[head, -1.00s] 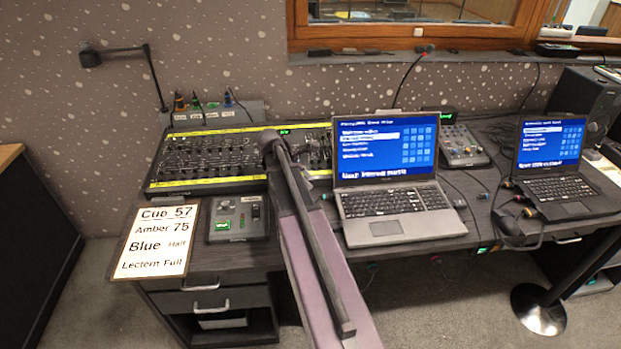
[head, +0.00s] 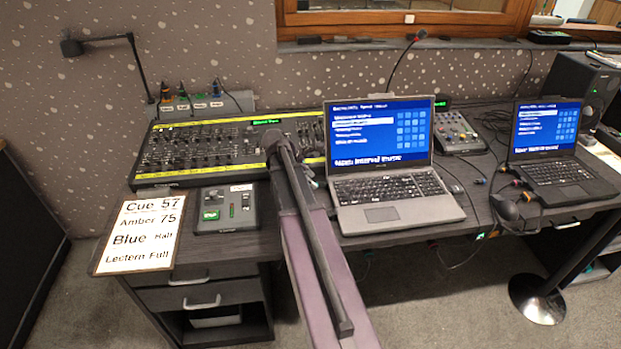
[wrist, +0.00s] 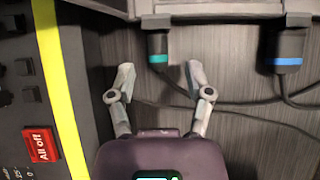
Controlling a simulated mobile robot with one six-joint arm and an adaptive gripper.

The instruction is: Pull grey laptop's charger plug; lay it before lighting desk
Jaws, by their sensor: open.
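The grey laptop (head: 400,205) stands open on the desk, its screen blue; its edge (wrist: 215,12) crosses the top of the wrist view. A dark plug with a green band (wrist: 158,48) sits in that edge. Another plug with a blue band (wrist: 288,52) sits further right; I cannot read which is the charger's. My gripper (wrist: 159,75) is open and empty, its fingertips just short of the green-banded plug and either side of its line. In the head view my arm hides the gripper. The lighting desk (head: 200,150), yellow-edged, stands left of the laptop.
A small control box (head: 224,208) and a cue card (head: 142,235) lie before the lighting desk. A red "All off" button (wrist: 40,145) is near my gripper's left. Thin cables cross the worktop under my fingers. A black laptop (head: 550,160) stands at right.

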